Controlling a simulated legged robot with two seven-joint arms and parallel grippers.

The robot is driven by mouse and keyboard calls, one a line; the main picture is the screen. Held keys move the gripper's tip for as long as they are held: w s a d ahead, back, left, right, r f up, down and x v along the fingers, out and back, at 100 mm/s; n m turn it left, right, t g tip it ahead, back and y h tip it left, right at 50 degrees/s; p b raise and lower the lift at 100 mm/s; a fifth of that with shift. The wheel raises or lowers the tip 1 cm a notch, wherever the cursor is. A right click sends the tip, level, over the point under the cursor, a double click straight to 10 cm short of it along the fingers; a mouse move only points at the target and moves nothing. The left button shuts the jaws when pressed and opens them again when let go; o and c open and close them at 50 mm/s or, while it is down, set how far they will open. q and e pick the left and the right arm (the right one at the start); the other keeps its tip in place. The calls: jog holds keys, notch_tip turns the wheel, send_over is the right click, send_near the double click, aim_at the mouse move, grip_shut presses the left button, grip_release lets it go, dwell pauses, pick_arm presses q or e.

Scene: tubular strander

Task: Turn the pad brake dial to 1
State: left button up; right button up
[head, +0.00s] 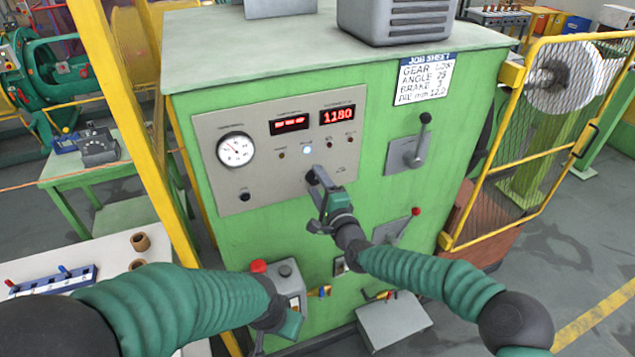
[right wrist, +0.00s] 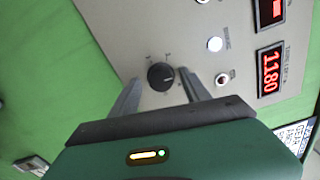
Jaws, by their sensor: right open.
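A small round black dial (right wrist: 160,77) with tiny marks around it is on the grey control panel (head: 262,165). Its label is too small to read, so I cannot confirm that it is the pad brake dial. In the right wrist view my right gripper (right wrist: 162,88) is open, with one finger on each side of the dial; a gap shows, and contact cannot be seen. My left gripper (head: 275,330) hangs low near the cabinet, its fingers unclear.
A job sheet (head: 424,80) lists brake 3. The panel bears a gauge (head: 236,149), a red display reading 1180 (head: 338,114) and another black knob (head: 244,197). A lever (head: 420,140) and a box with a red button (head: 259,266) are nearby.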

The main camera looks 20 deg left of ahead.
jog(key=shift+d, duration=0.1)
grip_shut()
jog(key=shift+f, duration=0.1)
